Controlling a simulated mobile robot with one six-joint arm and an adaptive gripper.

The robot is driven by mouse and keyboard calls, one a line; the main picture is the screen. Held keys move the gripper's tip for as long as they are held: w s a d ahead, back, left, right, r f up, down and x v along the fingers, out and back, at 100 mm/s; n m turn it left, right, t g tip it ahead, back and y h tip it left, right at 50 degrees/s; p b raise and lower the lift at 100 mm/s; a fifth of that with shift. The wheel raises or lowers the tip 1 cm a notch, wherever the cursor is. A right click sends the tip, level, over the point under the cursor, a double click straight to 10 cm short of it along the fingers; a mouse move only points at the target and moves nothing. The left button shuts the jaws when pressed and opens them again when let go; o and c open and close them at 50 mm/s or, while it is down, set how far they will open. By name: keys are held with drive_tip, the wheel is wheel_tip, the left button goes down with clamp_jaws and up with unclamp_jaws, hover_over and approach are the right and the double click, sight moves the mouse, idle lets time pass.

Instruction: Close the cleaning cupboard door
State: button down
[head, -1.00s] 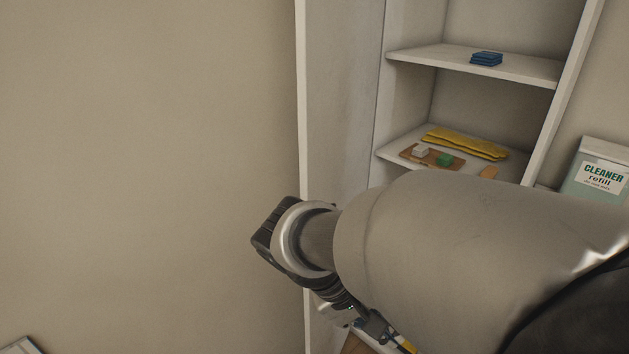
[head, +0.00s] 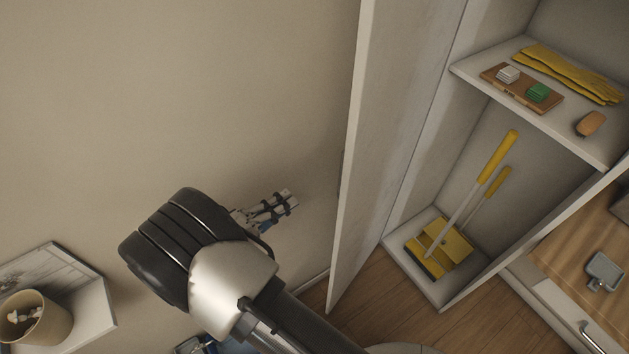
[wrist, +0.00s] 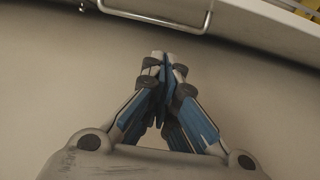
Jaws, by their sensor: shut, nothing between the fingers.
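The cleaning cupboard (head: 450,72) stands open at the right of the head view. Its tall white door (head: 388,110) is swung out and seen nearly edge-on, left of the shelves. My gripper (head: 290,203) is on the door's outer side, left of it, with a visible gap in the picture. In the wrist view my gripper (wrist: 164,62) is shut and empty. A metal bar handle (wrist: 150,22) shows just beyond the fingertips there, on a pale panel that looks like the door. I see no clear contact between fingers and handle.
Shelves hold yellow gloves (head: 570,73) and a board with sponges (head: 520,88); a yellow dustpan (head: 445,245) stands at the cupboard's bottom. A white ledge with a cup (head: 38,318) is at lower left. Plain wall lies between.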

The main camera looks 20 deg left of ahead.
drive_tip(key=w+d+b, duration=0.2)
drive_tip(key=w+d, duration=0.3)
drive_tip(key=d, duration=0.4)
drive_tip(key=shift+w+d, duration=0.3)
drive_tip(key=shift+w, duration=0.05)
